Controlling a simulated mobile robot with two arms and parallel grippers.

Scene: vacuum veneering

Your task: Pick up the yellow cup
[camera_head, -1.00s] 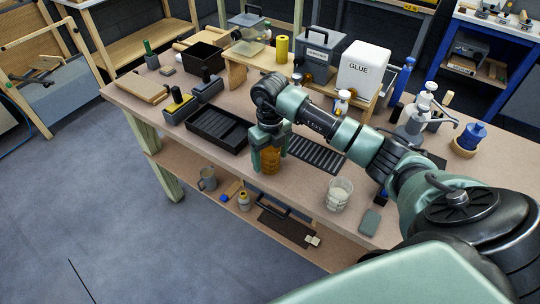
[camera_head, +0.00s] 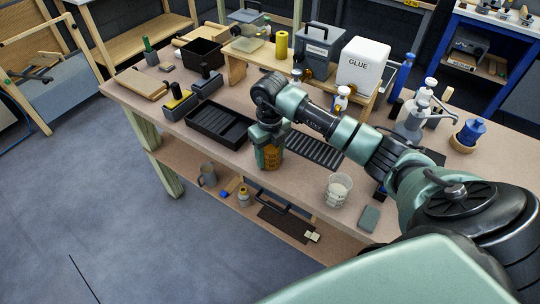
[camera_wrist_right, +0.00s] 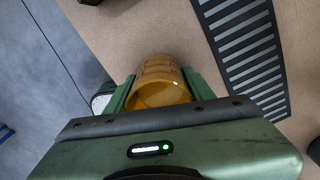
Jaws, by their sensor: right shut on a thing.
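The yellow cup (camera_head: 269,157) stands near the front edge of the workbench (camera_head: 305,180), an amber see-through cup with its open top towards my right wrist. My right gripper (camera_head: 268,146) comes down over it from above, with one finger on each side. In the right wrist view the cup (camera_wrist_right: 160,82) sits between the two green fingers of the gripper (camera_wrist_right: 162,92), which are shut on it. Whether its base touches the bench is hard to tell. My left gripper is not in view.
A black tray (camera_head: 217,127) lies left of the cup and a slotted black grille (camera_head: 315,148) right of it. A clear beaker (camera_head: 337,190) stands nearer the front right. A lower shelf (camera_head: 285,236) holds a mug (camera_head: 208,174) and small items.

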